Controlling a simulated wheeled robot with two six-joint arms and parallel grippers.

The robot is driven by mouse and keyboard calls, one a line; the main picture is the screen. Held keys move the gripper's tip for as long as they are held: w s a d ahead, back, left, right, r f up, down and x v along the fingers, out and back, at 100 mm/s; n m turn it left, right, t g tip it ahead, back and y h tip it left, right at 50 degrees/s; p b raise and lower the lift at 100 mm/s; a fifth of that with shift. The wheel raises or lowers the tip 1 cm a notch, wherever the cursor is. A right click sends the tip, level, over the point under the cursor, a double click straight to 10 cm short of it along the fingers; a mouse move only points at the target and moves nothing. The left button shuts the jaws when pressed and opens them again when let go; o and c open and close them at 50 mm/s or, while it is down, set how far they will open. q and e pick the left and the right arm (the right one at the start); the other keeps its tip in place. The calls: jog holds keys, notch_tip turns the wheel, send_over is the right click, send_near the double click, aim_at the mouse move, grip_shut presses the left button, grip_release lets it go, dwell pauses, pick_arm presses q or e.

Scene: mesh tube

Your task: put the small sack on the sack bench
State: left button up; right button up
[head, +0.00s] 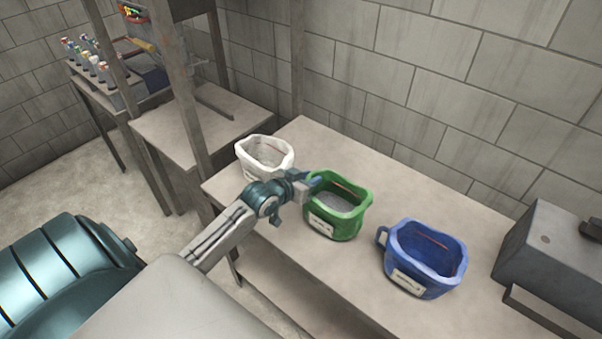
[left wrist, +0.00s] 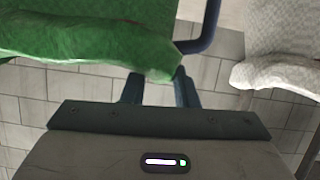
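Three open-topped sacks stand upright in a row on a long bench (head: 300,142): a white one (head: 265,160), a green one (head: 345,228) and a blue one (head: 432,285). They look close in size, and I cannot tell which one is called small. My left gripper (head: 307,186) is at the green sack's left rim, between it and the white sack. In the left wrist view, the green sack (left wrist: 85,42) covers the fingertips; the fingers stand apart. A dark blue loop (left wrist: 206,32) shows beside it, and the white sack (left wrist: 280,45) is at right. My right gripper is out of view.
A second, smaller bench (head: 200,125) stands at the back left behind wooden posts (head: 172,65). A rack of bottles (head: 88,62) is farther left. A grey metal box (head: 555,260) sits at the bench's right end. A block wall closes the back.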

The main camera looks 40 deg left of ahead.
pick_arm(q)
jog(key=v, duration=1.2)
jog(key=shift+b, duration=0.3)
jog(key=shift+w, duration=0.1)
